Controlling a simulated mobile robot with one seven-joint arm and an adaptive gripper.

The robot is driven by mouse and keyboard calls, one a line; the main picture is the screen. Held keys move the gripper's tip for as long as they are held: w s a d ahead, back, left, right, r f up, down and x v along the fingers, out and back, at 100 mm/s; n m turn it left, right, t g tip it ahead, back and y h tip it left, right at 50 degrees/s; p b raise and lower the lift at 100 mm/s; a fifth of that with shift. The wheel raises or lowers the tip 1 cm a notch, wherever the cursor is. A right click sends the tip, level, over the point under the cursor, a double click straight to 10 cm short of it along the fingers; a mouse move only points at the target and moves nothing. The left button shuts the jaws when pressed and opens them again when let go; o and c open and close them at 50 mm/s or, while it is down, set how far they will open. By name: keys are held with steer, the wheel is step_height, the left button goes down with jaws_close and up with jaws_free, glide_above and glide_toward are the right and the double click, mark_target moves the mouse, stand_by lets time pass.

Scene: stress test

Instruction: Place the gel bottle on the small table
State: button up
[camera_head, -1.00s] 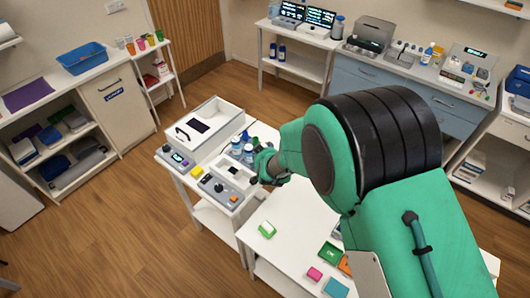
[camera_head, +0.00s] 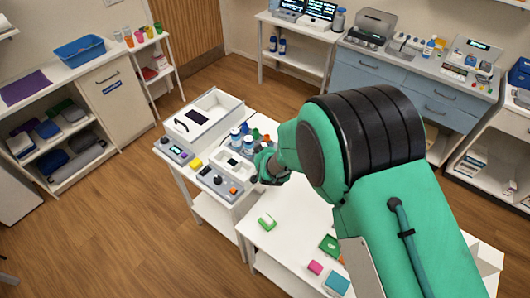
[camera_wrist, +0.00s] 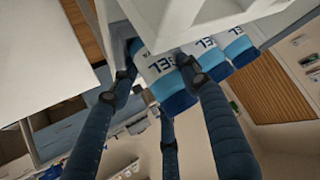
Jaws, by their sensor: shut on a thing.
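My gripper (camera_wrist: 165,85) has dark blue fingers closed around the nearest white-and-blue gel bottle (camera_wrist: 158,66) in the wrist view. Two more gel bottles (camera_wrist: 205,50) stand in a row close beside it, their labels reading GEL. In the head view my gripper (camera_head: 266,168) is at the right edge of the white table with the open box, beside several small bottles (camera_head: 236,136). The held bottle cannot be told apart there, and I cannot tell whether it touches the surface. A low white table (camera_head: 290,212) stands in front, partly hidden by my arm.
The table with bottles also holds a white open box (camera_head: 208,103), a grey control box (camera_head: 220,185) and a yellow block (camera_head: 196,163). The front table carries a green-and-white item (camera_head: 266,222) and several coloured blocks; its left part has bare room. Wooden floor is open at left.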

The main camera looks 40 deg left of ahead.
steer(key=shift+s+d+f+b, duration=0.1)
steer(key=shift+f+b, duration=0.2)
steer(key=shift+f, duration=0.15)
steer(key=shift+s+d+f+b, duration=0.1)
steer(key=shift+f+b, duration=0.15)
steer(key=shift+f, duration=0.15)
stand_by(0.3)
steer(key=o, duration=1)
steer(key=shift+f, duration=0.1)
steer(key=o, duration=0.5)
steer(key=shift+w+a+f, duration=0.1)
steer(key=shift+w+f, duration=0.1)
steer(key=shift+c, duration=0.2)
steer(key=shift+s+r, duration=0.1)
steer(key=shift+r, duration=0.15)
steer(key=shift+r, duration=0.1)
steer(key=shift+a+r, duration=0.1)
steer(key=shift+r, duration=0.05)
